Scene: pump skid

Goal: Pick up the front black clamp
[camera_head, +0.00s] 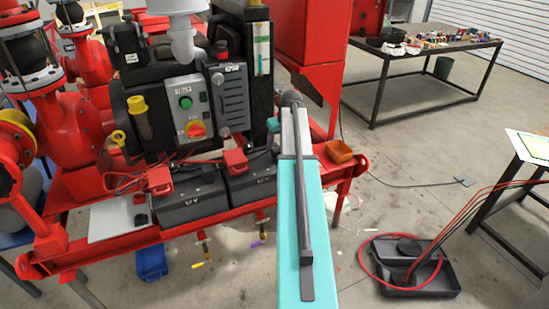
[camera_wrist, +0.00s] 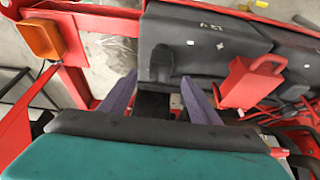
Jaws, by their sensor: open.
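My gripper (camera_wrist: 158,76) is open, with its two purple fingers apart. In the wrist view a dark block (camera_wrist: 155,103) lies between the fingers, beside the near side of a black battery case (camera_wrist: 205,48). It looks like the black clamp, but its outline is dark and partly hidden by my gripper's body. No grip on it shows. In the head view my arm covers much of this area, at the right end of the front battery case (camera_head: 247,187). A red clamp (camera_head: 236,162) sits on that case; it also shows in the wrist view (camera_wrist: 252,84), right of my fingers.
A second battery case (camera_head: 190,206) with another red clamp (camera_head: 160,181) stands to the left. A control box (camera_head: 190,110) rises behind. Cables lie near the clamps.

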